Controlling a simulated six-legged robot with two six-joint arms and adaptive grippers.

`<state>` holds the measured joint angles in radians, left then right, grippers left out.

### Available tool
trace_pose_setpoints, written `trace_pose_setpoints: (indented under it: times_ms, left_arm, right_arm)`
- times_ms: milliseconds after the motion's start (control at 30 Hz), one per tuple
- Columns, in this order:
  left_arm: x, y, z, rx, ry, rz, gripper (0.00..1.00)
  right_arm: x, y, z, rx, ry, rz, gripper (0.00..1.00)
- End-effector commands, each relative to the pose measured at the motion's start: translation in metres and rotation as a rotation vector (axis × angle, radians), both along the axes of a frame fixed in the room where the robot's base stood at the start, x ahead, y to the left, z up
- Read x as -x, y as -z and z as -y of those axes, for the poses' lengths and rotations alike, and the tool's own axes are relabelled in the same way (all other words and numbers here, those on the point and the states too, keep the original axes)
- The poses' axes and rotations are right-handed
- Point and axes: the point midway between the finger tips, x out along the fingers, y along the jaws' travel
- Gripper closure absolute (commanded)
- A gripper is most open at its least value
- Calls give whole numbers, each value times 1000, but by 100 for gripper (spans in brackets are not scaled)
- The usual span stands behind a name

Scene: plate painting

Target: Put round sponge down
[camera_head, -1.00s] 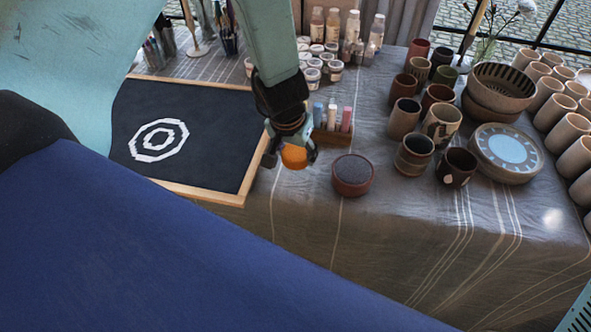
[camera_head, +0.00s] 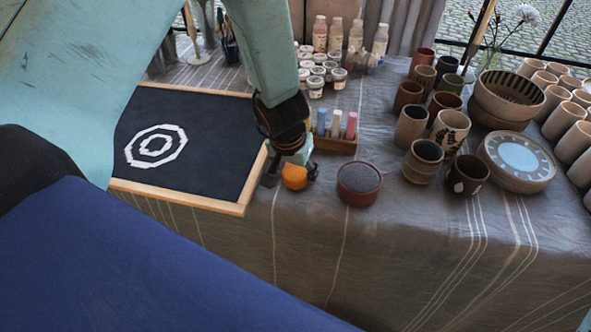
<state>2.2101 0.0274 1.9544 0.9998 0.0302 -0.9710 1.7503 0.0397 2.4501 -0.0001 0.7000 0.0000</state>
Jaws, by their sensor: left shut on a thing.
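The round sponge (camera_head: 295,177) is orange. It shows between the fingers of my left gripper (camera_head: 290,174), which is shut on it. The gripper points down at the table near the right edge of the framed black board (camera_head: 205,140), just left of a round dark-topped pot (camera_head: 358,184). I cannot tell whether the sponge touches the tablecloth. The board bears a white ring pattern (camera_head: 156,146). My right gripper is not in view.
A wooden holder with coloured sticks (camera_head: 336,144) stands just behind the gripper. Several cups (camera_head: 423,161), a bowl (camera_head: 508,95) and patterned plates (camera_head: 517,158) crowd the right. Paint jars and bottles (camera_head: 320,34) stand at the back. The tablecloth (camera_head: 310,250) is clear in front.

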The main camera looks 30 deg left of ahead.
Motion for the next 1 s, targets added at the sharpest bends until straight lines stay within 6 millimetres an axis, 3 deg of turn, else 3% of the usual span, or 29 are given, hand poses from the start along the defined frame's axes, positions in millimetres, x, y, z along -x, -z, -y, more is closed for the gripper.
trace_pose_setpoints:
  times_ms: [67,100,333,767,1000]
  left_arm:
    - [0,4,0,0,0,0,67]
    - [0,3,0,0,0,0,39]
    - [0,2,0,0,0,0,19]
    - [0,-4,0,-1,2,0,19]
    - [10,-41,1,0,1,0,19]
  right_arm:
    - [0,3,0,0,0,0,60]
    - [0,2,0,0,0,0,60]
    - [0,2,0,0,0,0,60]
    - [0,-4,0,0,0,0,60]
    - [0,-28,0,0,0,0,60]
